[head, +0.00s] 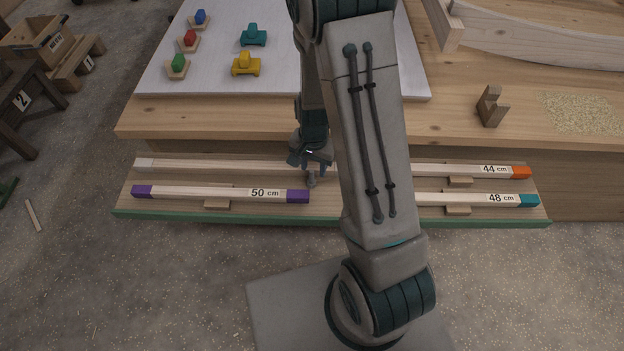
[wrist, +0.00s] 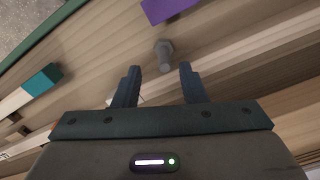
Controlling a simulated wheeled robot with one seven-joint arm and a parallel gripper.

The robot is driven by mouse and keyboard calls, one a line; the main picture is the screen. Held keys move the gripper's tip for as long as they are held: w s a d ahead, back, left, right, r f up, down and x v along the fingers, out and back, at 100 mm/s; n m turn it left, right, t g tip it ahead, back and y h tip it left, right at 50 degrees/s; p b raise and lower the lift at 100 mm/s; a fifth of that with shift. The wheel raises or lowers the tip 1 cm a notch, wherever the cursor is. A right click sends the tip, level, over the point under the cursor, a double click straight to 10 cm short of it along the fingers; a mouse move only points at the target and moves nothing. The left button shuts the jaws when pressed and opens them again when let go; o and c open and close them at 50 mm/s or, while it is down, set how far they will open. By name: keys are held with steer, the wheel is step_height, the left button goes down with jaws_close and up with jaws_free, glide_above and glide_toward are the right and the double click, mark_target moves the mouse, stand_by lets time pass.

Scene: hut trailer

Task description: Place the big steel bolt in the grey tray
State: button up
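The steel bolt (wrist: 165,55) is grey, with a hex head, and stands out against the wooden step. In the wrist view it is just beyond and between my fingertips. In the head view the bolt (head: 311,179) shows small beside the purple end of the 50 cm bar. My gripper (wrist: 160,68) is open, with its two dark fingers apart and nothing between them. In the head view my gripper (head: 312,164) is low over the step, close to the bolt and partly hidden by my arm. I cannot make out a grey tray in either view.
Bars marked 50 cm (head: 222,193), 48 cm (head: 470,199) and 44 cm (head: 455,170) lie along the step around the bolt. Behind, a pale board (head: 205,85) on the bench holds coloured pieces. A small wooden block (head: 491,107) stands at right.

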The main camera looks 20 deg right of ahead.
mark_target(312, 173)
steer(key=shift+w+a+f, duration=0.1)
steer(key=shift+w+f, duration=0.05)
steer(key=shift+f, duration=0.95)
steer(key=shift+w+a+f, duration=0.1)
steer(key=shift+w+f, duration=0.05)
steer(key=shift+f, duration=0.95)
jaws_close()
steer(key=shift+r, duration=0.15)
